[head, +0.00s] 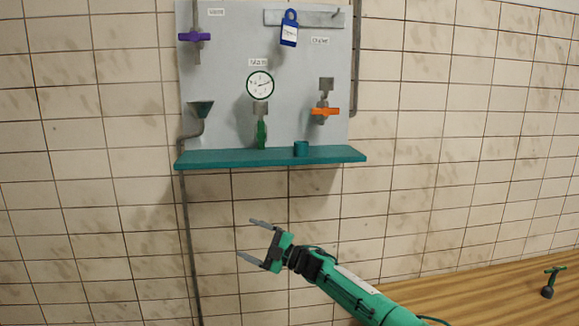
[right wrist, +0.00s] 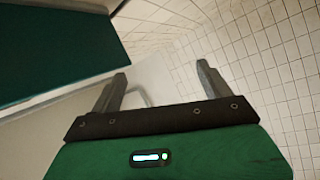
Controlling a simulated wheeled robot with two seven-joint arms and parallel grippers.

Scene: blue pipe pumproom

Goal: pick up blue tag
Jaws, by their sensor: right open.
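The blue tag (head: 289,30) hangs at the top of the grey wall panel, from a rail, with a white label on its front. My right gripper (head: 254,239) is open and empty, below the teal shelf and well below and left of the tag. In the right wrist view its two fingers (right wrist: 158,85) stand apart with nothing between them. The tag does not show in the right wrist view. My left gripper is not in view.
The grey panel (head: 225,75) carries a purple valve (head: 194,37), a round gauge (head: 260,85), a green valve handle (head: 261,133) and an orange valve (head: 325,111). A wooden surface (head: 480,297) lies lower right.

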